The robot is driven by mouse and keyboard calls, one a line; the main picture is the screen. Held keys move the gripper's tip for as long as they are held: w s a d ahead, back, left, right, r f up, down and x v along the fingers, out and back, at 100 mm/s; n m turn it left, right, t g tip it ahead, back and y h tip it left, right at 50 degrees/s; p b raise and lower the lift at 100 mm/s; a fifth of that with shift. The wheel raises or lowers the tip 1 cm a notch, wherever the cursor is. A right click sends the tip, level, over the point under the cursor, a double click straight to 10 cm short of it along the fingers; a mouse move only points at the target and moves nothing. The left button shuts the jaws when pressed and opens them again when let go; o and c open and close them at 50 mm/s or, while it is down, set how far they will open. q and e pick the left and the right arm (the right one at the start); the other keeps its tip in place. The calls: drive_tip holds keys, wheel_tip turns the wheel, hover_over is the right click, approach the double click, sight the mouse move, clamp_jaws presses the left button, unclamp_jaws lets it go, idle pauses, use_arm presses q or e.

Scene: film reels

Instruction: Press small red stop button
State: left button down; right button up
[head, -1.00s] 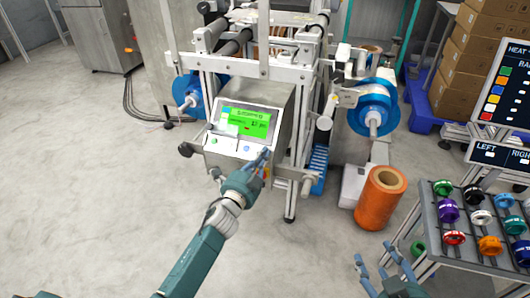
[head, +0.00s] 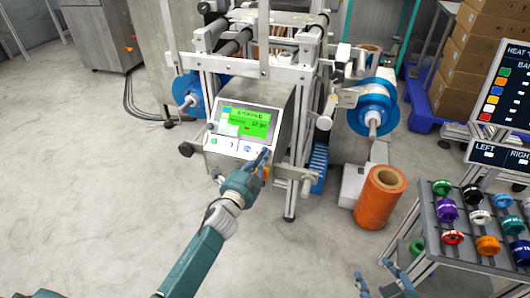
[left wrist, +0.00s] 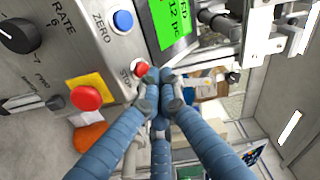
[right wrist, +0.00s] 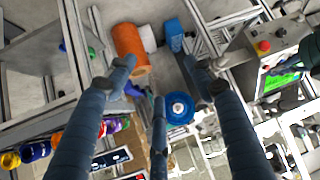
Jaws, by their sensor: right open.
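The small red stop button (left wrist: 141,69) sits on the machine's control panel, beside the printed word STOP, in the left wrist view. My left gripper (left wrist: 163,76) has its fingertips drawn together just beside the button, very close to it; I cannot tell if they touch. In the head view my left gripper (head: 264,158) is at the lower right of the panel (head: 225,147) and hides the stop button. My right gripper (right wrist: 163,82) is open and empty, with its fingers apart; in the head view it shows low at the right (head: 378,277).
A larger red button (left wrist: 86,97) on a yellow plate and a blue ZERO button (left wrist: 122,20) are near the stop button. A green display (head: 246,122) is above them. An orange roll (head: 378,200) stands on the floor, left of a rack of coloured reels (head: 452,237).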

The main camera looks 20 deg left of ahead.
use_arm(q)
drive_tip(key=s+r+p, duration=0.4)
drive_tip(key=p, duration=0.1)
use_arm(e)
drive_tip(key=s+d+f+g, duration=0.2)
drive_tip(key=s+f+g, duration=0.1)
drive_tip(key=s, duration=0.3)
drive_tip(key=s+d+f+g+h, duration=0.1)
drive_tip(key=s+d+f+g, duration=0.1)
drive_tip(key=s, duration=0.4)
drive_tip(key=shift+f+g+h, duration=0.3)
drive_tip(key=shift+f+g, duration=0.35)
drive_tip(key=shift+g, duration=0.05)
